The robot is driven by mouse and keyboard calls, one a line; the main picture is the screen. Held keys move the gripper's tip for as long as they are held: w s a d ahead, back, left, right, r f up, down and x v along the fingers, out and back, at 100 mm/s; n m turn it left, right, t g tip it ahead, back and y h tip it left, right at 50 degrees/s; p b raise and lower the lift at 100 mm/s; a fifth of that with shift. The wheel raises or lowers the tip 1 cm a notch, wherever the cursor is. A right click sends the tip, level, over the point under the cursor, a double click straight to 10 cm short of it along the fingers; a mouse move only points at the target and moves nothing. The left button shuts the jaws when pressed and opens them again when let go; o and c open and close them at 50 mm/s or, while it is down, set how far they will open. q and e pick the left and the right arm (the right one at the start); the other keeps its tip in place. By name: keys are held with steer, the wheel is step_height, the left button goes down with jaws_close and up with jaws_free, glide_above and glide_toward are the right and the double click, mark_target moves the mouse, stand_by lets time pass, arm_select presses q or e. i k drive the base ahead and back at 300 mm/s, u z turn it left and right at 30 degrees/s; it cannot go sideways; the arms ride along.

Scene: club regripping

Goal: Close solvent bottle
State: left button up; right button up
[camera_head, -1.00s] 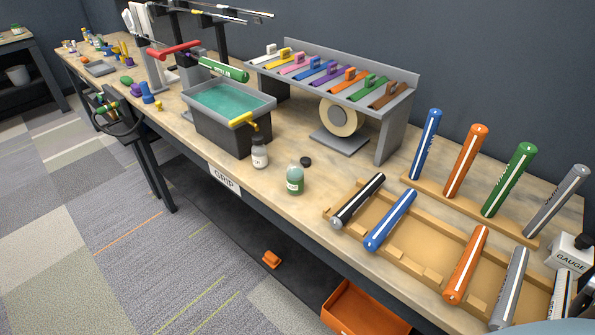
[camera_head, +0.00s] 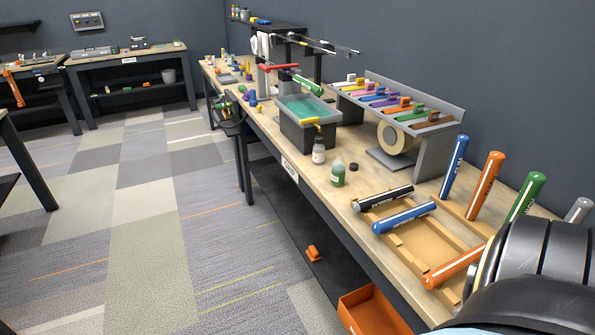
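The green solvent bottle (camera_head: 338,173) stands upright near the front edge of the workbench, and its neck looks uncapped. A small dark cap (camera_head: 354,167) lies on the bench just to its right. A second bottle (camera_head: 319,151), clear to grey with a dark top, stands to the left by the tub. Neither of my grippers shows. A large black rounded part of my arm fills the lower right corner.
A dark tub (camera_head: 306,133) with teal liquid stands behind the bottles. A tape roll (camera_head: 392,138) sits under the grey rack. A wooden tray (camera_head: 425,242) with grips lies to the right. An orange bin (camera_head: 372,312) is below the bench. The floor at left is clear.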

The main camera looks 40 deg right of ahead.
mark_target(338, 170)
steer(key=u, duration=0.35)
steer(key=k, duration=0.4)
steer(key=z, duration=0.15)
steer(key=i, duration=1.5)
steer(key=z, duration=0.7)
